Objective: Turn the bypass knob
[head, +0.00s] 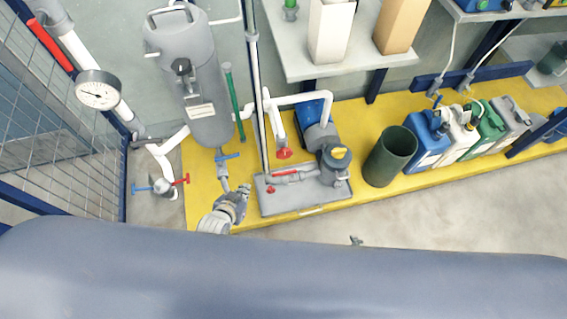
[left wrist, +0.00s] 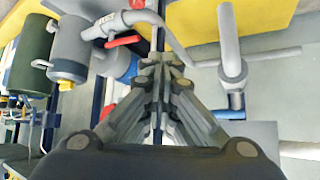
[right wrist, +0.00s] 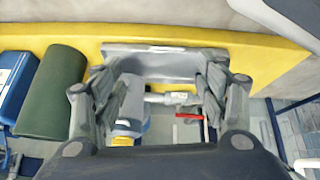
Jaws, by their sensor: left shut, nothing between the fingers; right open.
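No label marks the bypass knob, so I cannot tell which handle it is. In the head view a pump plate (head: 310,203) carries red handles (head: 271,189) (head: 284,154) and a pump with a yellow cap (head: 341,153). A blue handle (head: 227,156) sits under the grey tank. My left gripper (head: 243,190) is shut and empty, just left of the plate. In the left wrist view its fingers (left wrist: 166,60) point toward the pipework, with a red lever (left wrist: 125,41) to their left. My right gripper (head: 356,240) barely shows in front of the platform. In the right wrist view it (right wrist: 164,75) is open, with the plate beyond.
The grey tank (head: 200,100) and a gauge (head: 98,91) stand at left. A red-and-blue valve (head: 163,186) is near the mesh fence. A green bin (head: 389,157) and several jugs (head: 428,139) stand right. A shelf (head: 345,60) overhangs behind. The floor in front (head: 460,210) is clear.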

